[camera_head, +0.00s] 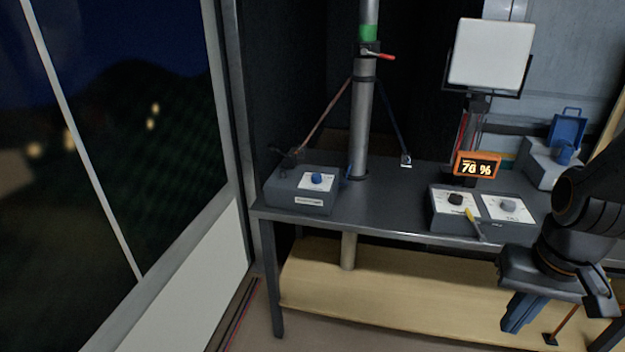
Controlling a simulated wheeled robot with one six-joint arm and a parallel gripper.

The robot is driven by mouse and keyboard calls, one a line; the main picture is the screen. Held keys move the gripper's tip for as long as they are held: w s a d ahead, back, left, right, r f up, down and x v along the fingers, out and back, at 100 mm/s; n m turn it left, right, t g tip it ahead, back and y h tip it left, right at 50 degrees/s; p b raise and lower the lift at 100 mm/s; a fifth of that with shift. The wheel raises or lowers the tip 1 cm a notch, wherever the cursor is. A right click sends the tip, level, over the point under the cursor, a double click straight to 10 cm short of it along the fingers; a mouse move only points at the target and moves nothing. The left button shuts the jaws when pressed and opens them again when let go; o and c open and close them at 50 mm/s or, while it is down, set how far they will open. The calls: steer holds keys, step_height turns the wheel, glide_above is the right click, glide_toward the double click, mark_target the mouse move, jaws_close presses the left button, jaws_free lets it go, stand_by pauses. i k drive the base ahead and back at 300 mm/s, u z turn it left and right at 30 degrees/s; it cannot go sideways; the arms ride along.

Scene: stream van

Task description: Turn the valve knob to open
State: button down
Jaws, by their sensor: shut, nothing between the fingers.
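Several knobs show, and I cannot tell from the picture which is the valve knob. A blue knob (317,178) sits on a white plate on the grey box at the left of the bench. A black knob (456,198) and a grey knob (508,205) sit side by side on white panels at the right. Another blue knob (563,155) is on a box at the back right. My gripper (522,314) hangs at the lower right, in front of the bench and apart from all the knobs. It looks shut and empty. The knobs' markings are too small to read.
The dark bench (385,208) is clear between the left box (290,190) and the right panels. A pole (361,130) with a red lever (378,56) rises through it. An orange display (477,165) reads 78 %. A yellow-handled tool (472,219) leans at the panels. A window is left.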

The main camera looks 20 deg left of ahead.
mark_target(316, 178)
steer(key=z, duration=0.2)
steer(key=k, duration=0.4)
steer(key=u, duration=1.45)
steer(key=i, duration=0.9)
steer(key=u, duration=0.1)
